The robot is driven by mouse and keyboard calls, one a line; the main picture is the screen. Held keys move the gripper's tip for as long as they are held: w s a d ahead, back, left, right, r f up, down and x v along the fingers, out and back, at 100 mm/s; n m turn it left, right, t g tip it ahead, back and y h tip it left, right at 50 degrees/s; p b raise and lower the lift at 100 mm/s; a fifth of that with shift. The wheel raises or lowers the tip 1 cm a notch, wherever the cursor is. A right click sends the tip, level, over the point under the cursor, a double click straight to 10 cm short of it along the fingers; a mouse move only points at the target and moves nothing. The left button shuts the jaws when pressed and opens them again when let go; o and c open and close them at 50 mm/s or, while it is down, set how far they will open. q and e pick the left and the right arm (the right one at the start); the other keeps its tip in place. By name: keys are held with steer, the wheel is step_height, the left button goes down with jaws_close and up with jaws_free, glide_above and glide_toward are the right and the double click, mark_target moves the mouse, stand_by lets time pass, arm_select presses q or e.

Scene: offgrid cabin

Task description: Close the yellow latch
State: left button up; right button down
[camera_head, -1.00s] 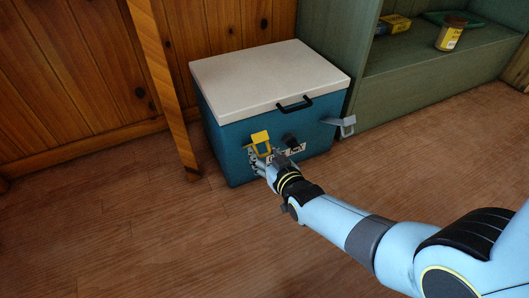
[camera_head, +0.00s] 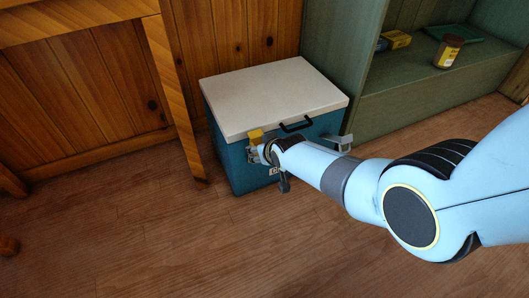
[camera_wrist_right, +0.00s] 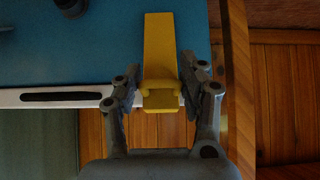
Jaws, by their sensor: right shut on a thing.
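The yellow latch (camera_head: 256,134) is on the front of the blue cooler (camera_head: 228,160), up against the edge of its white lid (camera_head: 270,92). In the right wrist view the latch (camera_wrist_right: 160,60) runs up the blue front, and its hooked end lies by the white lid edge (camera_wrist_right: 60,97). My right gripper (camera_head: 263,152) is at the latch, and my wrist hides part of it in the head view. In the right wrist view the fingers of my right gripper (camera_wrist_right: 157,88) stand on both sides of the latch, shut on it. My left gripper is out of view.
A grey latch (camera_head: 344,142) sticks out at the cooler's right. A black handle (camera_head: 295,124) is at the lid's front edge. A wooden table leg (camera_head: 175,100) stands close to the left. A green shelf (camera_head: 425,85) with a jar (camera_head: 448,51) is at the right. The floor in front is clear.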

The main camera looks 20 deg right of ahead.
mark_target(257, 139)
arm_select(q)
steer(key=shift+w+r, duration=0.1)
arm_select(e)
steer(key=shift+w+r, duration=0.6)
steer(key=shift+w, duration=0.3)
steer(key=shift+w+r, duration=0.55)
steer(key=shift+w, duration=0.35)
steer(key=c, duration=1)
jaws_free()
steer(key=shift+o, duration=0.7)
steer(key=shift+s, duration=0.15)
steer(key=shift+s+f, duration=0.15)
steer(key=shift+f, duration=0.05)
arm_select(q)
steer(key=shift+b, duration=0.3)
arm_select(e)
steer(key=shift+s, duration=0.1)
